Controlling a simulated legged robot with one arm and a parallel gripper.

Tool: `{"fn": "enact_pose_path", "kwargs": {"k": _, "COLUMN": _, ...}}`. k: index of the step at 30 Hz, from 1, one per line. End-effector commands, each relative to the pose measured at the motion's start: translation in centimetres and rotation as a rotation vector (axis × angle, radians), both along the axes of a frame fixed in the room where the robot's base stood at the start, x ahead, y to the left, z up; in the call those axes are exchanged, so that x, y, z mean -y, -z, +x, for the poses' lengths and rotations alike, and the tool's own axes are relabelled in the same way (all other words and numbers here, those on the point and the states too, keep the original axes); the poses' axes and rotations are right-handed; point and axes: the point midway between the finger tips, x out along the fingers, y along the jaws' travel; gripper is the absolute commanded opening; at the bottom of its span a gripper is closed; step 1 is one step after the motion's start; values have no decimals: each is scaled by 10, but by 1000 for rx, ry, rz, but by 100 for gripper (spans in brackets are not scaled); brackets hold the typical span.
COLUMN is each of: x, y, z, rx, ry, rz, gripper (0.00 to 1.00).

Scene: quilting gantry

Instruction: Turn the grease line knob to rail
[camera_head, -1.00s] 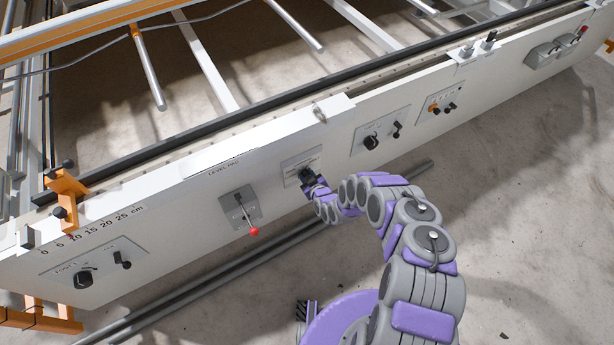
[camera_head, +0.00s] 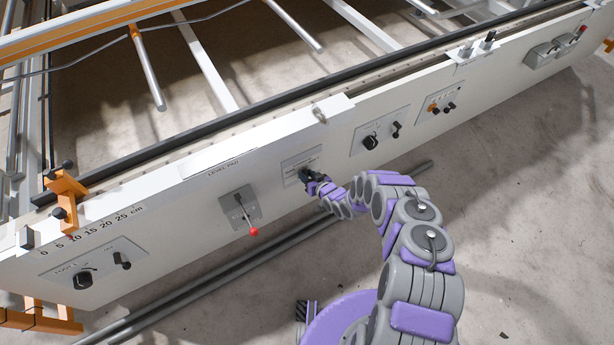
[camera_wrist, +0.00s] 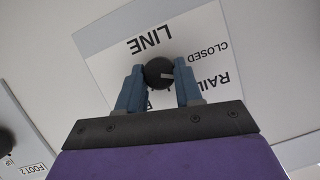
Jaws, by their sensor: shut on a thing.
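The grease line knob (camera_wrist: 157,66) is small, round and black, with a light mark on its face. In the wrist view the mark points right, between the words CLOSED (camera_wrist: 208,52) and RAIL (camera_wrist: 212,90); I cannot tell which it lines up with. My gripper (camera_wrist: 160,82) has its two blue fingers on either side of the knob, shut on it. In the head view my gripper (camera_head: 311,179) is at the lower part of the label plate (camera_head: 300,160), and mostly hides the knob. Another label beside the fingers is partly hidden.
A lever with a red ball (camera_head: 253,232) is on a plate to the left. A black knob (camera_head: 370,142) and a small lever (camera_head: 396,130) are to the right. An orange bracket (camera_head: 68,195) stands at the far left. The floor in front holds a long grey pipe (camera_head: 215,268).

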Motion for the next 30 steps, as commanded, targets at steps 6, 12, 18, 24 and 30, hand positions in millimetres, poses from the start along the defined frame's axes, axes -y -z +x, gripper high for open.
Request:
{"fn": "enact_pose_path", "kwargs": {"k": 6, "x": 1, "y": 0, "z": 2, "rx": -58, "ry": 2, "rz": 89, "gripper": 4}}
{"fn": "enact_pose_path", "kwargs": {"k": 12, "x": 2, "y": -1, "z": 3, "rx": -87, "ry": 2, "rz": 135, "gripper": 4}}
{"fn": "enact_pose_path", "kwargs": {"k": 18, "x": 2, "y": -1, "z": 3, "rx": -95, "ry": 2, "rz": 149, "gripper": 4}}
{"fn": "enact_pose_path", "kwargs": {"k": 24, "x": 2, "y": -1, "z": 3, "rx": -94, "ry": 3, "rz": 149, "gripper": 4}}
{"fn": "enact_pose_path", "kwargs": {"k": 30, "x": 2, "y": -1, "z": 3, "rx": -94, "ry": 2, "rz": 147, "gripper": 46}}
